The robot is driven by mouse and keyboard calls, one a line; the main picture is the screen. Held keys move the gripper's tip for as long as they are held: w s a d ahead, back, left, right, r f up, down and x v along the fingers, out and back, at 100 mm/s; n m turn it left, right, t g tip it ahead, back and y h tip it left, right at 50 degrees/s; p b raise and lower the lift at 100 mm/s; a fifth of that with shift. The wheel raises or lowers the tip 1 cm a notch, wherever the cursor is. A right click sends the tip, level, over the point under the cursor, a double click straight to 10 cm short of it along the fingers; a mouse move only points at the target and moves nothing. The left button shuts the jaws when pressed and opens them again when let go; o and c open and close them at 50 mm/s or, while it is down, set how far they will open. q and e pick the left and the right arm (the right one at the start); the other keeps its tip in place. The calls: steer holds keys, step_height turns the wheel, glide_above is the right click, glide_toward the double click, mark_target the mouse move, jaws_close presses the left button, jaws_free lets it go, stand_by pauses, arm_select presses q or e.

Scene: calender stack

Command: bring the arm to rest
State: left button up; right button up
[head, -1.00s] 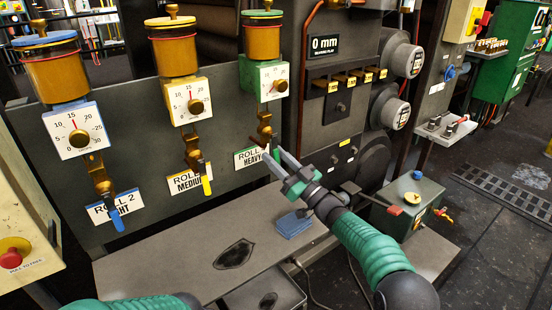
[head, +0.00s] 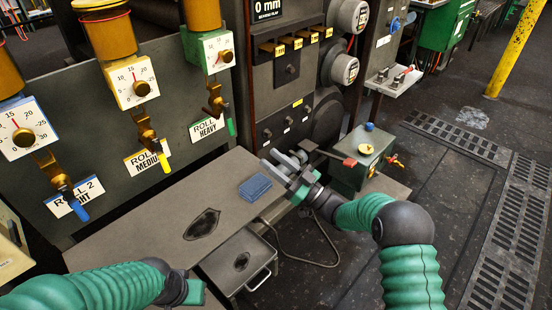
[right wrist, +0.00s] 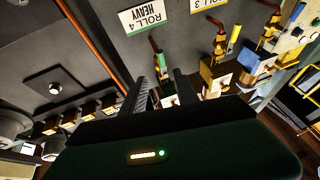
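My right arm reaches in from the lower right of the head view. Its right gripper (head: 272,158) is over the bench's right end, in front of the grey panel, with nothing between its fingers. In the right wrist view its two dark fingers (right wrist: 173,88) stand apart, with a gap between them. The green-tipped lever (head: 230,126) by the ROLL HEAVY label hangs clear of the gripper; it also shows beyond the fingers in the right wrist view (right wrist: 160,60). My left arm comes in at the lower left; its gripper (head: 195,293) is only partly visible and its fingers cannot be made out.
A blue block (head: 255,187) lies on the grey bench (head: 150,225), close to the right gripper. A drawer-like box (head: 238,262) with a handle is below. A green box (head: 365,158) with a yellow knob stands at right. Open floor (head: 460,215) lies further right.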

steer(key=shift+s+d+f, duration=0.2)
steer(key=shift+s+d, duration=0.1)
steer(key=shift+d, duration=0.05)
steer(key=d+f+m+h, duration=0.5)
steer(key=d+m+h, duration=0.2)
steer(key=d+h, duration=0.55)
steer(key=s+d+f+m+g+h, duration=0.1)
steer(key=s+d+f+g+h, duration=0.15)
steer(key=s, duration=0.75)
steer(key=s+d+f+m+g+h, duration=0.1)
steer(key=s+f+m+g+h, duration=0.2)
steer(key=s, duration=0.7)
steer(key=s+d+f+g+h, duration=0.1)
steer(key=s+d+f+g, duration=0.2)
steer(key=s, duration=0.7)
step_height(320, 180, up, 30)
steer(key=s+g+p, duration=0.1)
steer(key=p, duration=2.9)
steer(key=shift+a, duration=0.35)
